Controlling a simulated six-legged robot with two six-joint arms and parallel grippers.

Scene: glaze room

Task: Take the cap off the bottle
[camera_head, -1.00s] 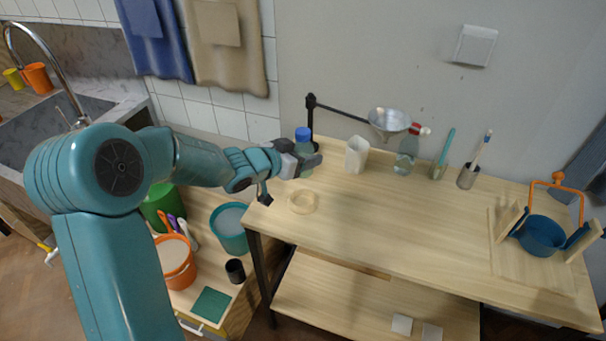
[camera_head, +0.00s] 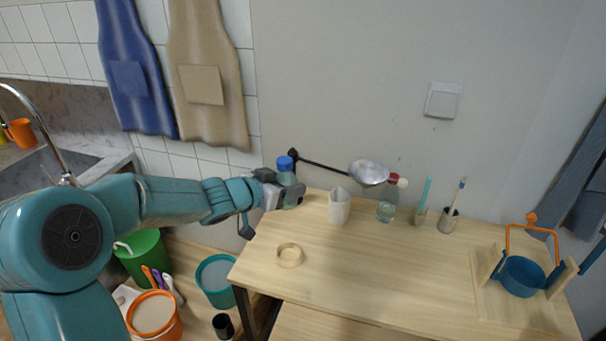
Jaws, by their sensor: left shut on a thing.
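The bottle (camera_head: 288,179) is greenish and see-through, with a blue cap (camera_head: 285,163) on its top. It is roughly upright near the back left corner of the wooden table. My left gripper (camera_head: 291,196) is shut around the bottle's body, below the cap, and its fingers hide the lower part. The bottle appears raised above the table, though its base is hidden. My right gripper is not in view.
On the table (camera_head: 370,270) are a wooden ring (camera_head: 289,256), a white cup (camera_head: 339,207), a clear vessel (camera_head: 386,212), brush holders and a blue pot (camera_head: 522,276) in a stand. The table's middle is clear.

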